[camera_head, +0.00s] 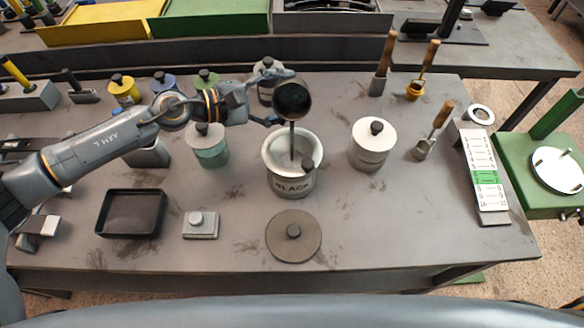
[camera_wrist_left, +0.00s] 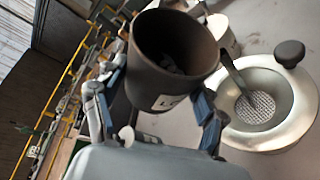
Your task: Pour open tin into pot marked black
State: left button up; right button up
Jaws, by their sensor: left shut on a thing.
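My left gripper (camera_head: 266,106) is shut on a dark open tin (camera_head: 308,101), held above the pot marked BLACK (camera_head: 291,184). The tin's mouth faces the head camera, so it looks tilted; its inside is dark. In the left wrist view the tin (camera_wrist_left: 150,85) sits between the fingers of the gripper (camera_wrist_left: 163,125), with a white label and something greyish inside. The pale pot is open, with a dark knob at its rim; it also shows in the left wrist view (camera_wrist_left: 300,115). A perforated disc (camera_wrist_left: 255,107) with a thin rod is inside it. My right gripper is out of view.
A round dark lid (camera_head: 309,246) lies in front of the pot. A white lidded pot (camera_head: 369,153) stands right, a green one (camera_head: 211,153) left. A black tray (camera_head: 116,229) and a small grey block (camera_head: 199,231) are front left. A numbered scale (camera_head: 488,201) is right.

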pick_arm(q)
jog(key=shift+r+b, duration=0.1)
jog(key=shift+b, duration=0.55)
jog(key=shift+r+m+t, duration=0.2)
jog(key=shift+m+t, duration=0.1)
jog(key=shift+m, duration=0.1)
jog(key=shift+s+b, duration=0.1)
jog(key=shift+b, duration=0.6)
jog(key=shift+r+m+h, duration=0.3)
jog(key=shift+m, duration=0.1)
